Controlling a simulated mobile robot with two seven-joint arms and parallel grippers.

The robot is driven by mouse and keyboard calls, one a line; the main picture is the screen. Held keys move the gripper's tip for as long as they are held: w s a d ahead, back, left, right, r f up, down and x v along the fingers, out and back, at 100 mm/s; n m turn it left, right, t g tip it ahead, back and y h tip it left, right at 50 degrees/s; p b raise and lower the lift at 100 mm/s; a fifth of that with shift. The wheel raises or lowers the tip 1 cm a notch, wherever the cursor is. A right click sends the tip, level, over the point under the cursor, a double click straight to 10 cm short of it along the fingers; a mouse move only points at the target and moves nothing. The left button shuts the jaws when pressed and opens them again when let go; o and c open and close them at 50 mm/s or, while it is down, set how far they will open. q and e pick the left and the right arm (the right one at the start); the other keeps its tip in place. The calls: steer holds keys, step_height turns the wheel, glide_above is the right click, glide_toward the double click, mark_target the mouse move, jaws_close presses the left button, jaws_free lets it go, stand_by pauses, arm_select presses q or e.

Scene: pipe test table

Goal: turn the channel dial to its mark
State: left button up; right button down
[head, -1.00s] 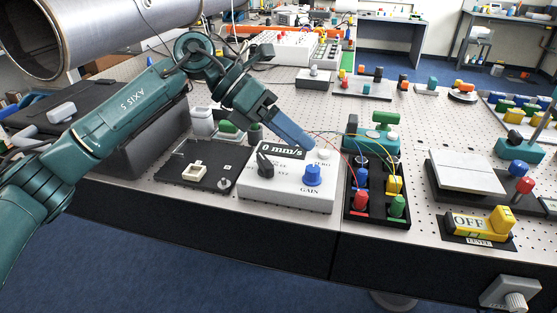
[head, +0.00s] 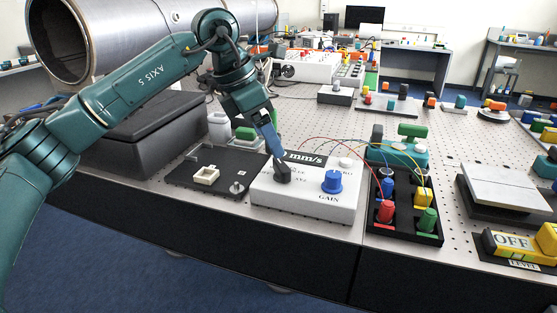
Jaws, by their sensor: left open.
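The channel dial is the black knob (head: 282,174) on the left of the top face of a white box (head: 300,203). A blue GAIN knob (head: 332,182) stands to the right of the black one. My left gripper (head: 279,154) points down at the black knob, with its blue fingers right at or just above it. It is open; whether the fingers touch the knob I cannot tell. My right gripper is out of view.
A black plate with a white socket piece (head: 206,175) lies left of the box. A black tray (head: 404,222) with coloured plugs and thin wires stands close on the right. A white button (head: 345,162) sits at the box's back. A yellow level (head: 520,243) reading OFF is far right.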

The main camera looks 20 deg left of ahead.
mark_target(281, 164)
arm_select(q)
steer(key=x, duration=0.7)
steer(key=shift+r, duration=0.1)
steer(key=c, duration=1)
